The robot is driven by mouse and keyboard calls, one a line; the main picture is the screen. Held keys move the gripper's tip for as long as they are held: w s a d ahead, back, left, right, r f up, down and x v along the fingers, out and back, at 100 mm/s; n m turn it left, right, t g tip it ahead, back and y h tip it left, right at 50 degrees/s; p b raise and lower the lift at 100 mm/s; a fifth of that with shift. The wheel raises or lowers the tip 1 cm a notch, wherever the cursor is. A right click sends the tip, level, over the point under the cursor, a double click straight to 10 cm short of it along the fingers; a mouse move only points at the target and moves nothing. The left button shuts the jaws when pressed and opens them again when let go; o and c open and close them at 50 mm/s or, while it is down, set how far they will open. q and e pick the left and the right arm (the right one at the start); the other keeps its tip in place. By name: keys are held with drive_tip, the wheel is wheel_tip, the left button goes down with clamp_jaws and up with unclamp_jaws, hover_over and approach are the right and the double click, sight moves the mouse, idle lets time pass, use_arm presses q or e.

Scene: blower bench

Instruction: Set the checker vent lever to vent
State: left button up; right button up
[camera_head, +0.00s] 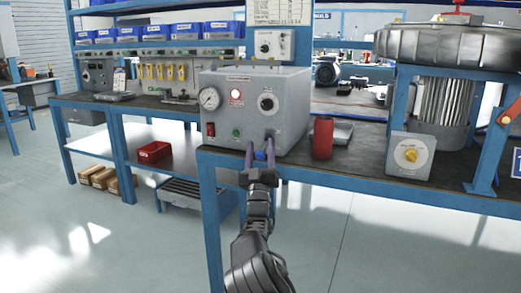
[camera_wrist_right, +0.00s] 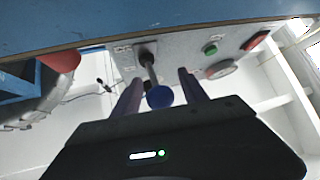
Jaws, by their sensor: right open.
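The checker (camera_head: 290,95) is a grey box at the bench's front edge, with a gauge, a lit red lamp, a black knob, a green button and a red switch. Its vent lever ends in a blue ball (camera_head: 260,155) low on the front face. My right gripper (camera_head: 260,147) is open, with one finger on each side of the ball. In the right wrist view the blue ball (camera_wrist_right: 159,97) and dark lever shaft (camera_wrist_right: 150,70) lie between the open fingers (camera_wrist_right: 160,80), with gaps visible. The lever's markings are too small to read. My left gripper is out of view.
A red cylinder (camera_head: 322,138) stands just right of the checker. The blue bench frame (camera_head: 210,215) runs below the checker. A red bin (camera_head: 154,151) is on the lower shelf at left.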

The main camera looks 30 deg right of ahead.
drive_tip(key=shift+s+a+f, duration=0.3)
drive_tip(key=shift+f, duration=0.05)
drive_tip(key=v, duration=0.6)
drive_tip(key=shift+s+f, duration=0.2)
drive_tip(key=shift+f, duration=0.05)
drive_tip(key=shift+a, duration=0.1)
